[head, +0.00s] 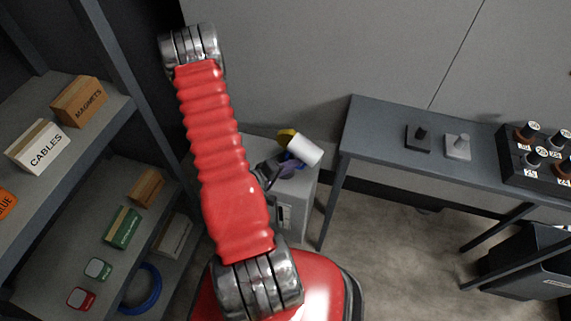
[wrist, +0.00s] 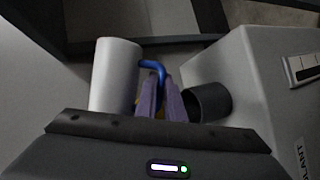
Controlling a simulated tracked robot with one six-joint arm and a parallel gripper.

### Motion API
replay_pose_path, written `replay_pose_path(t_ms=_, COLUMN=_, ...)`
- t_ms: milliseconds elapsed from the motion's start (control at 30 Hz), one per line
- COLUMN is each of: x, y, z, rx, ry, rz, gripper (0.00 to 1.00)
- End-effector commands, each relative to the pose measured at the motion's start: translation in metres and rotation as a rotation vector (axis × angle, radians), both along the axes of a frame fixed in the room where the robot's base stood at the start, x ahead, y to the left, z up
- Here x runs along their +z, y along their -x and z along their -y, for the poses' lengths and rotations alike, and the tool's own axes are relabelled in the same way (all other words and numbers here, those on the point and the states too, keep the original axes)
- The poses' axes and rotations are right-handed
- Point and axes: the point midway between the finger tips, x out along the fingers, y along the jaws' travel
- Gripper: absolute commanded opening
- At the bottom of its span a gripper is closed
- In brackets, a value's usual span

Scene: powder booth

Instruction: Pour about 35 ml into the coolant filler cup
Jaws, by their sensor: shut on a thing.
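A white cylindrical vessel (head: 304,149) with a blue hooked handle (wrist: 152,66) is in my gripper (head: 289,166). In the wrist view, the purple fingers (wrist: 160,100) are shut on the handle, with the vessel (wrist: 114,76) to their left. The vessel lies tilted in the head view, above the grey coolant cabinet (head: 292,207). A dark round cup (wrist: 210,101) sticks out from the cabinet's side, just right of the fingers in the wrist view. I cannot see inside the vessel or cup, nor any liquid stream.
A yellow part (head: 285,136) shows at the vessel's left end. A shelf rack (head: 104,111) with boxes stands at left. A grey table (head: 375,123) at right carries two small blocks and a dark rack (head: 511,166) of bottles.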

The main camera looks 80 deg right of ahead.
Motion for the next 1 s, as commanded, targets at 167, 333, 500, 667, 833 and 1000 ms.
replay_pose_path(t_ms=167, x=-0.007, y=-0.007, z=0.002, rx=0.000, ry=0.057, rz=0.166, gripper=0.00)
replay_pose_path(t_ms=333, x=-0.008, y=-0.009, z=0.003, rx=0.000, ry=0.066, rz=0.192, gripper=0.00)
replay_pose_path(t_ms=500, x=-0.008, y=-0.009, z=0.003, rx=0.001, ry=0.065, rz=0.190, gripper=0.00)
replay_pose_path(t_ms=667, x=-0.008, y=-0.009, z=0.003, rx=0.001, ry=0.065, rz=0.190, gripper=0.00)
replay_pose_path(t_ms=833, x=-0.008, y=-0.010, z=0.003, rx=0.001, ry=0.070, rz=0.205, gripper=0.00)
replay_pose_path(t_ms=1000, x=-0.011, y=-0.015, z=0.005, rx=0.002, ry=0.089, rz=0.266, gripper=0.00)
